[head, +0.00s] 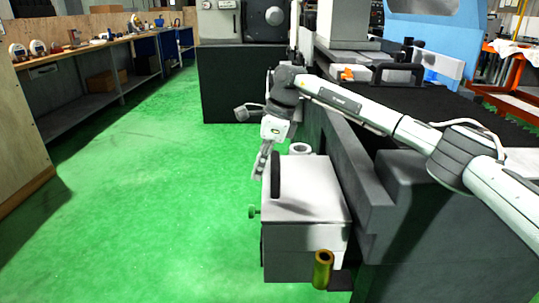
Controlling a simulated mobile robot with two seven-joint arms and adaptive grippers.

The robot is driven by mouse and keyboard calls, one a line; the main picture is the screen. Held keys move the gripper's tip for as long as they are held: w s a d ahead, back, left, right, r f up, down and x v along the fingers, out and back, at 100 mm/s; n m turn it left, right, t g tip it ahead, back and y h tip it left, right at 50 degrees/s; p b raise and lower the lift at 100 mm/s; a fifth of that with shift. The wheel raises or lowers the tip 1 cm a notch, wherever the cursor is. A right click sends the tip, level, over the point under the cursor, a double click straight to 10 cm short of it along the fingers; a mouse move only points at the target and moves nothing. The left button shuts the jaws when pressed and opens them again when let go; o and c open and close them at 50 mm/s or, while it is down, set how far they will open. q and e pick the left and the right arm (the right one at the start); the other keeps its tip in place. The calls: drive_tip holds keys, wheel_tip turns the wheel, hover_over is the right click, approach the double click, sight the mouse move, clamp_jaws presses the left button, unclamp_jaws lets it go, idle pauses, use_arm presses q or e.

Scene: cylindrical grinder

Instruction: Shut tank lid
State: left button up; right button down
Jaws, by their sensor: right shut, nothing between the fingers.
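The grey tank (300,238) stands on the floor against the machine's front side. Its light grey top (318,188) looks flat and level; I cannot tell whether the lid is fully seated. A dark bar, like a handle (276,176), runs along the top's left edge. My right gripper (258,174) comes down from the upper right and points downward. It is shut and empty, just left of the dark bar; I cannot tell whether it touches it. My left gripper is not in view.
A green knob (253,211) sticks out of the tank's left side. A brass cylinder (322,269) is at its near end and a white round fitting (300,148) at its far end. Green floor (150,200) is clear to the left, up to a workbench (100,48).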

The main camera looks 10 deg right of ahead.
drive_tip(key=shift+w+a+f+g+h, duration=0.2)
drive_tip(key=shift+f+h, duration=0.35)
drive_tip(key=shift+f, duration=0.6)
drive_tip(key=shift+s+a+f+g+h, duration=0.1)
drive_tip(key=shift+a+f+h, duration=0.35)
drive_tip(key=shift+f, duration=0.7)
drive_tip(key=shift+d, duration=0.15)
